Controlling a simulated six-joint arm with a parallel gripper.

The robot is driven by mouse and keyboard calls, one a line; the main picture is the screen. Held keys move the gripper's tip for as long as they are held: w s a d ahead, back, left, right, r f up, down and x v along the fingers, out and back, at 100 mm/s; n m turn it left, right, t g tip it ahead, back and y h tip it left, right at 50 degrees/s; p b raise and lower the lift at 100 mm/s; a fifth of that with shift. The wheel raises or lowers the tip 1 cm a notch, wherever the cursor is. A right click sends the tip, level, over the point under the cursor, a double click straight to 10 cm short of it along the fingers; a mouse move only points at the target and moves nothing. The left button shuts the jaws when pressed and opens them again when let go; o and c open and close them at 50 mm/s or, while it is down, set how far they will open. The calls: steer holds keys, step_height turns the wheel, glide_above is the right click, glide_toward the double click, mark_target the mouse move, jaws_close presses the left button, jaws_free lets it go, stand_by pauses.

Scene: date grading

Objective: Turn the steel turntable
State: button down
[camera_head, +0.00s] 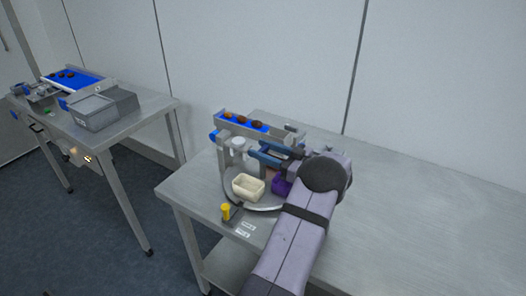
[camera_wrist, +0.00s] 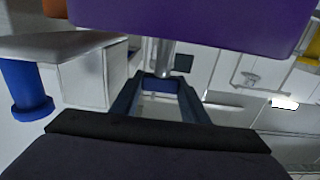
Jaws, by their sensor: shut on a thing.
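The steel turntable (camera_head: 264,206) is a round plate on the right-hand steel table, partly covered by my arm. A cream tub (camera_head: 248,187) stands on its front part. A purple tub (camera_head: 281,186) stands to the right, partly behind my arm; a large purple surface (camera_wrist: 190,22) fills the top of the wrist view. My gripper (camera_head: 260,155) is above the back of the turntable, its blue fingers pointing left. In the wrist view, my gripper (camera_wrist: 157,82) is shut at a thin upright steel post (camera_wrist: 165,58); the exact contact is hard to see.
A raised blue channel with several dates (camera_head: 241,122) runs behind the turntable. A yellow-topped knob (camera_head: 226,211) stands at the table's front left. The table's right side (camera_head: 430,220) is clear. A second table holds a grey box (camera_head: 100,108) and a blue belt (camera_head: 75,80).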

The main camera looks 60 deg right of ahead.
steer(key=shift+r, duration=0.25)
steer(key=c, duration=1.3)
jaws_free()
steer(key=shift+c, duration=0.2)
steer(key=shift+f, duration=0.1)
steer(key=shift+s+f, duration=0.1)
steer(key=shift+s, duration=0.2)
steer(key=s+b, duration=0.2)
steer(key=s, duration=0.4)
steer(key=shift+s, duration=0.35)
